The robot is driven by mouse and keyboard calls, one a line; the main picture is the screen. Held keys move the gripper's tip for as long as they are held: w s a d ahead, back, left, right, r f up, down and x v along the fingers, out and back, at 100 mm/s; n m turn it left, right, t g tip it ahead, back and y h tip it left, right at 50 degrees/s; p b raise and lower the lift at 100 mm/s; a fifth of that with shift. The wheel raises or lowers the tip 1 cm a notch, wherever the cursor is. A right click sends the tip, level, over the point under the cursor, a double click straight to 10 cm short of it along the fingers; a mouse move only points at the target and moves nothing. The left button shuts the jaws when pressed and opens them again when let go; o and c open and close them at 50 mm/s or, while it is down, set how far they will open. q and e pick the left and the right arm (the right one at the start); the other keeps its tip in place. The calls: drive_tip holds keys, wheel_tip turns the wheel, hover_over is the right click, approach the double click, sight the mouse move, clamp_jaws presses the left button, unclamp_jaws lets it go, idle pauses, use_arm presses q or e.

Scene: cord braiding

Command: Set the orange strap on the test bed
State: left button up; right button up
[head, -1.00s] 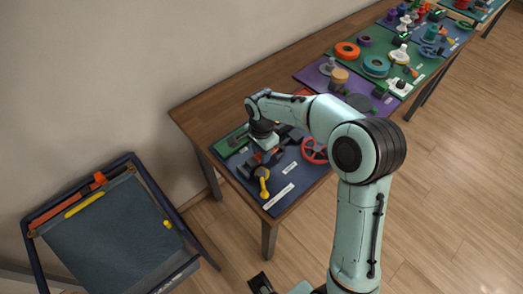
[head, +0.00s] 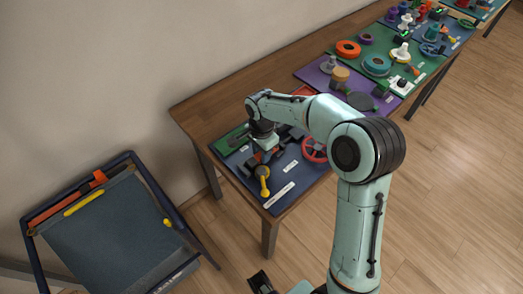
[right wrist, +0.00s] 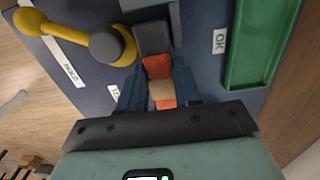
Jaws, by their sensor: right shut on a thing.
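My right gripper (right wrist: 160,92) is shut on an orange strap (right wrist: 158,68) with a tan band, held between its two blue fingers. A dark grey block (right wrist: 152,38) lies just beyond the strap; I cannot tell if they touch. In the head view my right gripper (head: 264,150) is low over the dark blue board (head: 285,185) at the near end of the table, and it mostly hides the strap. Which part is the test bed is not marked clearly. My left gripper does not show.
A yellow lever with a grey knob (right wrist: 107,44), a green tray (right wrist: 262,45) and labels including "OK" (right wrist: 219,41) are around the gripper. A red wheel (head: 314,150) is to the right. A blue-framed stand (head: 110,235) is on the floor at left. More boards fill the table's far end.

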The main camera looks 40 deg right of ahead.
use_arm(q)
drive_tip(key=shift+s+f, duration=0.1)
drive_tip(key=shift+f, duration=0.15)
use_arm(e)
drive_tip(key=shift+f, duration=0.4)
drive_tip(key=shift+f+b, duration=0.25)
drive_tip(key=shift+b, duration=0.05)
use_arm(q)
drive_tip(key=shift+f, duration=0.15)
use_arm(e)
drive_tip(key=o, duration=1.1)
drive_tip(key=shift+o, duration=0.2)
drive_tip(key=shift+r, duration=0.1)
drive_tip(key=shift+a+r+p, duration=0.1)
drive_tip(key=shift+r+p, duration=1.2)
drive_tip(key=shift+r, duration=0.45)
drive_tip(key=shift+r+p, duration=1.45)
drive_tip(key=shift+r, duration=0.8)
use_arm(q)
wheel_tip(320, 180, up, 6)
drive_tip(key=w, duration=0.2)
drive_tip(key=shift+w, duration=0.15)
use_arm(e)
drive_tip(key=shift+f, duration=0.1)
